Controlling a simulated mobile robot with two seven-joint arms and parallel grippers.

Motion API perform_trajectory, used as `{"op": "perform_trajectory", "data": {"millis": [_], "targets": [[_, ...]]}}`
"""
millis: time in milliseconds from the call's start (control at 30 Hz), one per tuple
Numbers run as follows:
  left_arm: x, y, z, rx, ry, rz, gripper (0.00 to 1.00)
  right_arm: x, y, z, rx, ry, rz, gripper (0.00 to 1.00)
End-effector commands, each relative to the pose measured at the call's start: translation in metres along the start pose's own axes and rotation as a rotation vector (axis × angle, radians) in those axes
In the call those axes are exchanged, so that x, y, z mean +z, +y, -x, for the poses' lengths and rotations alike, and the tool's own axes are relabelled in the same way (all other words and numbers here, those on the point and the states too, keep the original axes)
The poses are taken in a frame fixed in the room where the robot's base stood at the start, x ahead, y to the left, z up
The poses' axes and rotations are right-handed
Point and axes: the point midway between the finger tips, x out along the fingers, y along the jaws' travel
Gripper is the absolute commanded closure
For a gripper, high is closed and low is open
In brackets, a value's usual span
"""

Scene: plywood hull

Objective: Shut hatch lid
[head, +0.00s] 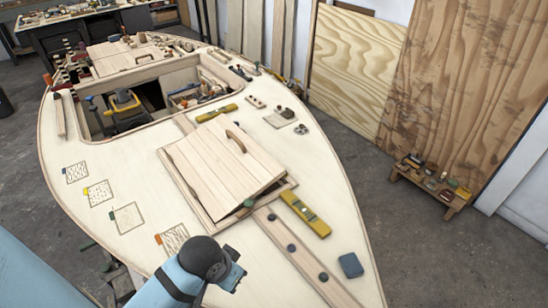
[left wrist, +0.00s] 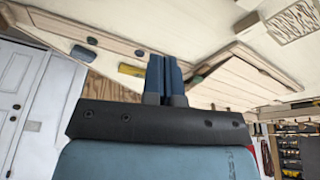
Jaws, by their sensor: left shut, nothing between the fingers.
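The hatch lid (head: 213,160) is a pale planked wooden panel with a curved wooden handle (head: 236,141). It sits tilted over its wooden frame (head: 203,217), partly raised, with a dark gap under its near right edge. The lid also shows in the left wrist view (left wrist: 232,82), just right of the fingers. My left gripper (head: 236,276) is at the near end of the deck, in front of the lid and apart from it in the head view. In the left wrist view its blue fingers (left wrist: 164,72) are together and empty. My right gripper is not in view.
A yellow level (head: 306,214) lies right of the hatch, and a blue block (head: 350,265) farther right. A wooden strip with dark knobs (head: 303,260) runs along the near deck. A large open cockpit (head: 88,118) with tools lies beyond the lid.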

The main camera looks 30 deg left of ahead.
Motion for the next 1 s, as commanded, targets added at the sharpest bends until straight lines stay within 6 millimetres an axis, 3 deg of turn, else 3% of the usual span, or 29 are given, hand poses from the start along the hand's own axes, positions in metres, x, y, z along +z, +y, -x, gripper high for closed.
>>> {"op": "perform_trajectory", "data": {"millis": [167,333,500,600,800,900,1000], "targets": [[-0.036,-0.007,-0.032,0.006,-0.010,0.083,1.00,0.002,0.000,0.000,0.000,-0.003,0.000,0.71],[-0.089,-0.021,-0.066,0.008,-0.026,0.211,1.00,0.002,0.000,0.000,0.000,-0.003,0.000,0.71],[-0.173,-0.052,-0.099,0.002,-0.048,0.428,1.00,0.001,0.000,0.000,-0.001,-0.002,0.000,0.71],[-0.227,-0.077,-0.109,-0.003,-0.061,0.578,1.00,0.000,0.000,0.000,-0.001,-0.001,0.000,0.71],[-0.331,-0.137,-0.099,-0.008,-0.076,0.907,1.00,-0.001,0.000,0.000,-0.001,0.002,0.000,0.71],[-0.371,-0.164,-0.086,-0.003,-0.083,1.056,1.00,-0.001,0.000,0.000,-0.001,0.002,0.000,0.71],[-0.398,-0.184,-0.073,0.003,-0.089,1.167,1.00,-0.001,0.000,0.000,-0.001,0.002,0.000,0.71]]}}
